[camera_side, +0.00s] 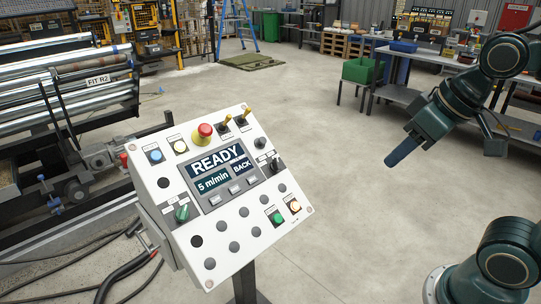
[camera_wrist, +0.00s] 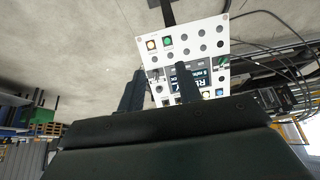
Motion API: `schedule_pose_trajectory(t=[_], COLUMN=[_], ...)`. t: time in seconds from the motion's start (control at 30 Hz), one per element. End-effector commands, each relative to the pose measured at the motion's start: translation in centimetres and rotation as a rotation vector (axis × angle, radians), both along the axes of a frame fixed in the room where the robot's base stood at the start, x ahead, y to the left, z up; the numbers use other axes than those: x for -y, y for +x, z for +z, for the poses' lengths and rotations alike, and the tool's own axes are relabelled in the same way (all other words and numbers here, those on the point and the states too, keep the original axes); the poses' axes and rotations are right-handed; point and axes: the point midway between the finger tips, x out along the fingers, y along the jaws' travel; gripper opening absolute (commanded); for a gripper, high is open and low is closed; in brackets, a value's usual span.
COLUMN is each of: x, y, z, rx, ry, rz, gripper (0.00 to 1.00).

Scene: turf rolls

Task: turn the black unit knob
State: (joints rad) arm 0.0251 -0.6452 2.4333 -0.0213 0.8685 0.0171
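The control panel (camera_side: 238,228) is a white tilted box on a post. A black knob (camera_side: 276,164) sits at its right edge, to the right of the display, with a smaller dark round part (camera_side: 260,143) above it. I cannot tell which one is the unit knob, as the labels are too small to read. My gripper (camera_side: 403,152) is in the air to the right of the panel, well apart from it. In the wrist view my gripper (camera_wrist: 161,72) is open and empty, and the panel (camera_wrist: 205,27) appears upside down beyond the fingers, one finger partly covering the display.
The display (camera_side: 217,166) reads READY, 5 m/min and BACK. A red mushroom button (camera_side: 205,130), two yellow-tipped toggles (camera_side: 225,119) and a green selector (camera_side: 182,212) stand out from the panel. A roller machine (camera_side: 70,85) is at left. The air between gripper and panel is clear.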

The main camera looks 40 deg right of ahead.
Motion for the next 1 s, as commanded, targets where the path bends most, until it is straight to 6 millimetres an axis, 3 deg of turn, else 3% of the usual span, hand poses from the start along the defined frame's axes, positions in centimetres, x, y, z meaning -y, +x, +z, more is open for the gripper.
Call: schedule_pose_trajectory(t=[0.5, 0.77, 1.0], x=[1.8, 3.5, 5.5], y=[11.9, 18.1, 23.6], z=[0.5, -1.2, -4.0], rx=[-0.030, -0.042, -0.050], ry=[0.062, 0.101, 0.142], rz=[-0.079, -0.123, -0.164], gripper=[0.35, 0.35, 0.35])
